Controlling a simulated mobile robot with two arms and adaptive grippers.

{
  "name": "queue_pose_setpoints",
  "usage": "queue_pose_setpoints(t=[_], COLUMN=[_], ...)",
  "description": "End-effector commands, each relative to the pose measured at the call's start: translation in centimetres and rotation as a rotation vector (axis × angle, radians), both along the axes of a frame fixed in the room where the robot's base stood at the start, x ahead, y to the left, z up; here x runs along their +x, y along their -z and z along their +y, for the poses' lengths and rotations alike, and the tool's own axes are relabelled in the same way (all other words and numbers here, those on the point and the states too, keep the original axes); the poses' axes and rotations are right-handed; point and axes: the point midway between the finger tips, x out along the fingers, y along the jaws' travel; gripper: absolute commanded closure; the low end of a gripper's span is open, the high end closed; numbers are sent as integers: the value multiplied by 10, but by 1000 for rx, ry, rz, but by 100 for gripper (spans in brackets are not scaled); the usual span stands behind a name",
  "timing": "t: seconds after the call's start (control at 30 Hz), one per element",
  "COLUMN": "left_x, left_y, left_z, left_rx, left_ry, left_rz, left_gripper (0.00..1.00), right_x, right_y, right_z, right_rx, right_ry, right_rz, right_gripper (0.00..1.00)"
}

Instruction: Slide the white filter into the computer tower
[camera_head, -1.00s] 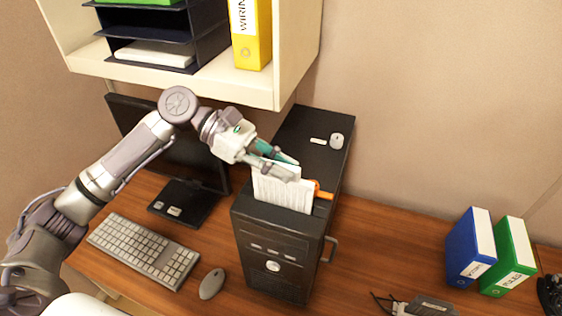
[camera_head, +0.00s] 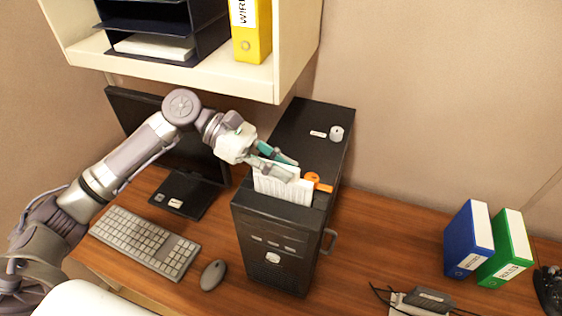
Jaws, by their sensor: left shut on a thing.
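The white filter (camera_head: 283,188) is a pleated white panel. It stands upright at the top of the black computer tower (camera_head: 262,227), its lower part hidden inside the tower's top near the front. My left gripper (camera_head: 281,168) is shut on the filter's upper edge from above. An orange piece (camera_head: 318,182) lies on the tower's top just right of the filter. My right gripper is not in view.
A small white cylinder (camera_head: 336,132) stands on the tower's top at the back. A monitor (camera_head: 180,140), keyboard (camera_head: 145,241) and mouse (camera_head: 213,274) are to the left. The shelf (camera_head: 285,60) overhangs behind. Blue (camera_head: 468,240) and green (camera_head: 506,250) binders stand at right.

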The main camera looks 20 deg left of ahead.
Motion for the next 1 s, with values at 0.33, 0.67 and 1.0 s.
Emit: queue_pose_setpoints(t=[0.33, 0.67, 1.0], left_x=[0, 0, 0], left_y=[4, 6, 12], left_z=[0, 0, 0], left_rx=[0, 0, 0], left_ry=[0, 0, 0], left_rz=[1, 1, 0], left_gripper=[100, 100, 100], right_x=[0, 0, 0], right_y=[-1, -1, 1], right_z=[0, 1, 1], right_rx=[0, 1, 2], right_ry=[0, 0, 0], right_rz=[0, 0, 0], right_gripper=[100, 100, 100])
